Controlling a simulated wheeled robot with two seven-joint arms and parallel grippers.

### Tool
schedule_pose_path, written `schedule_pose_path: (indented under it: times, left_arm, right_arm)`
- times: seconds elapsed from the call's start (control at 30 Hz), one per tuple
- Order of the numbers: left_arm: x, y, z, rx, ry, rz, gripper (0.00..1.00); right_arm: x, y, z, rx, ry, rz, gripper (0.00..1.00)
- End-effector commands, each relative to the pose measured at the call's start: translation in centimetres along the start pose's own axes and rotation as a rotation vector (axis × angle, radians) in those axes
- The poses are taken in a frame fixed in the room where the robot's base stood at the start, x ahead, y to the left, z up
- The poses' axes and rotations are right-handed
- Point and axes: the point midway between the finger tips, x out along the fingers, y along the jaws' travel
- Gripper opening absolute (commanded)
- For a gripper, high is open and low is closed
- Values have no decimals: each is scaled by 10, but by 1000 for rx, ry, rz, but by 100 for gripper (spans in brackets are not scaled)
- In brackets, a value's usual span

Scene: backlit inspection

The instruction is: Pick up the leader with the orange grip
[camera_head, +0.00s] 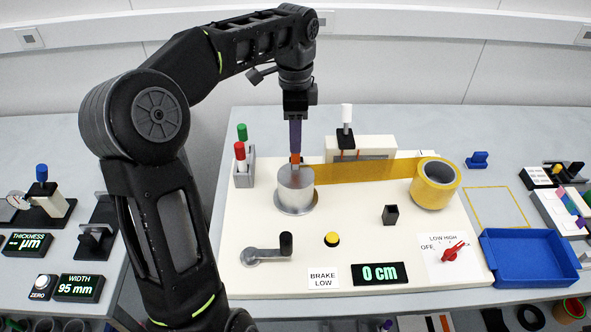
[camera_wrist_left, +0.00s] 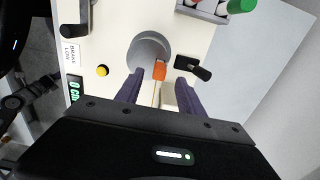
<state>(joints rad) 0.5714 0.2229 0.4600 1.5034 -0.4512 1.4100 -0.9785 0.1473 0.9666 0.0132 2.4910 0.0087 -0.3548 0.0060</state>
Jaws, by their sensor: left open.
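The leader's orange grip (camera_head: 295,159) is a small orange block at the top of the silver drum (camera_head: 296,190), at the end of the amber film. In the left wrist view the orange grip (camera_wrist_left: 159,70) lies between the two fingers, by the drum's edge. My left gripper (camera_head: 295,145) points straight down just above the grip. Its purple fingers (camera_wrist_left: 160,78) are open, one on each side of the grip; contact is not visible. The amber film (camera_head: 365,171) runs to a yellow roll (camera_head: 435,184). My right gripper is out of view.
On the white board stand a holder (camera_head: 244,175) with red and green markers, a crank (camera_head: 270,252), a yellow button (camera_head: 332,239), a small black post (camera_head: 390,214) and a red switch (camera_head: 453,251). A display (camera_head: 380,274) reads 0 cm. A blue tray (camera_head: 528,262) is at right.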

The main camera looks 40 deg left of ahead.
Motion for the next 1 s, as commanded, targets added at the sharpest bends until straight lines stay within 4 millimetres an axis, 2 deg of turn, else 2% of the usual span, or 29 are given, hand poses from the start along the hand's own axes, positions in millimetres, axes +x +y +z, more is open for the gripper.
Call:
schedule_pose_path:
  times: [0.27, 0.43, 0.5, 0.7, 1.0]
  left_arm:
    - [0, 0, 0, 0, 0, 0, 45]
    - [20, 0, 0, -1, -1, 1, 45]
    - [24, 1, 0, 0, -2, 3, 45]
    - [48, 0, -1, 0, 0, -1, 45]
    - [51, 0, -1, 0, 0, -2, 45]
  right_arm:
    - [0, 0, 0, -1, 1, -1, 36]
    - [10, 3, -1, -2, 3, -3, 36]
    - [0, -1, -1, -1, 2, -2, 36]
    - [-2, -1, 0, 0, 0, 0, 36]
    - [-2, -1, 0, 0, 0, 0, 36]
